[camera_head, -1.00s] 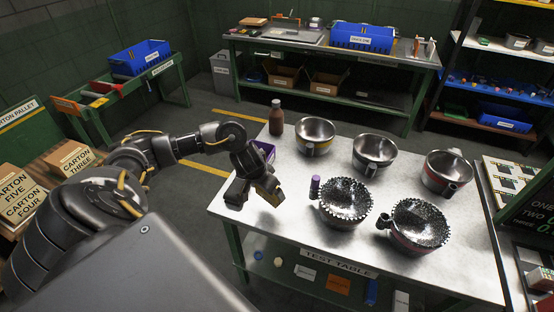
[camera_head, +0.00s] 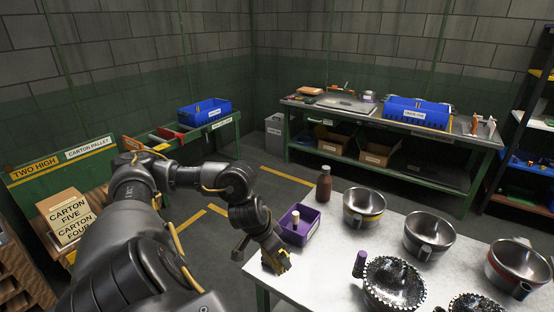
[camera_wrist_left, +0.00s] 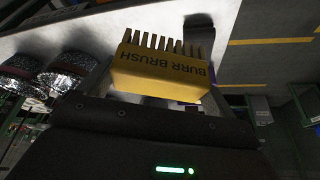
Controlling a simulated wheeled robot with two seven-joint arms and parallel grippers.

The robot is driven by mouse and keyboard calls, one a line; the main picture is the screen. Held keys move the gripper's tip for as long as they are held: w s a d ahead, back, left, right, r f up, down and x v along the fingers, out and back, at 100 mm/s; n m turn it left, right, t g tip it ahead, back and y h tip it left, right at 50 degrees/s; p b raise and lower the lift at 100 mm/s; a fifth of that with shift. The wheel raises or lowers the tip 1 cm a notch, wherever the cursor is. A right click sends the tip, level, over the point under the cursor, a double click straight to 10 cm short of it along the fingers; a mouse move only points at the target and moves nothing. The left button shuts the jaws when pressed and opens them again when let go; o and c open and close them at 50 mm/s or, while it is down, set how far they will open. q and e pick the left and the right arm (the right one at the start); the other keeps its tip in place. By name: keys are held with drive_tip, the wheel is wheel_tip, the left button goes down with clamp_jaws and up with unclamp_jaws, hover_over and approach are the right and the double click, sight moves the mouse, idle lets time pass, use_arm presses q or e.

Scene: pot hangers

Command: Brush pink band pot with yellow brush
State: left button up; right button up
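My left gripper (camera_head: 276,262) is shut on the yellow brush (camera_wrist_left: 160,75), lettered "BURR BRUSH", its bristles pointing away from the gripper in the left wrist view. It is over the near left corner of the metal table, left of the pots. Two front pots have rough, speckled tops. One front pot (camera_head: 392,285) has a purple handle (camera_head: 359,264); the other (camera_head: 475,303) is cut off by the bottom edge. Its band is not clear now; it looked reddish-pink earlier. Both also appear at the left wrist view's left side. My right gripper is not in view.
Behind are smooth pots with a yellow band (camera_head: 364,207), a grey one (camera_head: 428,234) and a red band (camera_head: 517,265). A purple bin (camera_head: 299,228) and a brown bottle (camera_head: 324,184) stand at the table's left. Bare tabletop lies between bin and front pots.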

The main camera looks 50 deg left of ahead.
use_arm(q)
drive_tip(key=c, duration=0.6)
drive_tip(key=shift+d, duration=0.15)
drive_tip(key=w+d+r+m+h, duration=0.1)
drive_tip(key=w+d+r+m, duration=0.1)
drive_tip(key=d, duration=1)
drive_tip(key=w+d+r+m+g+h+b, duration=0.1)
drive_tip(key=d+m, duration=0.4)
drive_tip(key=d, duration=0.8)
drive_tip(key=w+d+r+m+g+h+b, duration=0.1)
drive_tip(key=w+d+r+m, duration=0.2)
drive_tip(key=d, duration=0.9)
drive_tip(key=shift+w+d+r, duration=0.2)
drive_tip(key=shift+w+d, duration=0.1)
